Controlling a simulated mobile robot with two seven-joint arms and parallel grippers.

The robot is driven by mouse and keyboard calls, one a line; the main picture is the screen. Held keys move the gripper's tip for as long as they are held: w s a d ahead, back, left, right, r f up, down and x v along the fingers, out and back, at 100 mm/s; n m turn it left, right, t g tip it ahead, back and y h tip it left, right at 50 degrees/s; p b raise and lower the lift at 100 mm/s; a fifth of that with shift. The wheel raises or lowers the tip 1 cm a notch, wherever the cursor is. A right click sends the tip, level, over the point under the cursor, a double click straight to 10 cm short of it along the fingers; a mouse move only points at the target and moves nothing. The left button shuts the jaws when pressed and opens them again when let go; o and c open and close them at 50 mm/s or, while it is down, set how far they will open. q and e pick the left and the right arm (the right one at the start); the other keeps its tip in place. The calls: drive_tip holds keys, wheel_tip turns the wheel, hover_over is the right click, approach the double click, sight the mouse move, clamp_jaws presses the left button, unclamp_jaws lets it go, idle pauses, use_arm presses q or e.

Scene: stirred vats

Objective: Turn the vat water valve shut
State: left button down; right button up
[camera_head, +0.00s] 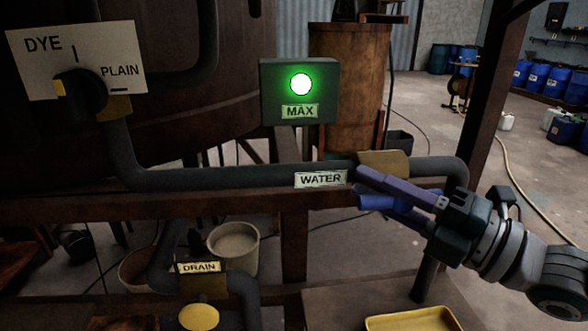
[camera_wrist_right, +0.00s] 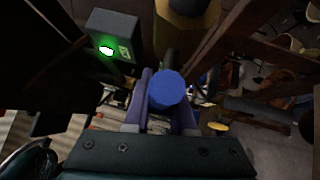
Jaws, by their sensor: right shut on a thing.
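The water valve has a brass body (camera_head: 384,164) on the grey pipe, just right of the WATER label (camera_head: 320,179). Its blue handle (camera_head: 372,202) is below the brass body, partly hidden by my fingers. My right gripper (camera_head: 390,190) comes in from the right and is shut on the blue handle. In the right wrist view the round blue end of the handle (camera_wrist_right: 167,90) sits between the two purple fingers (camera_wrist_right: 166,105). My left gripper is not in view.
A box marked MAX (camera_head: 270,95) has a lit green light. The DYE/PLAIN knob (camera_head: 80,90) is at the upper left. The drain valve (camera_head: 199,316) and a bucket (camera_head: 234,248) are lower left. A yellow tray (camera_head: 412,320) is at the bottom. A rusty beam (camera_head: 230,205) runs below the pipe.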

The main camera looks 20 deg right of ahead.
clamp_jaws()
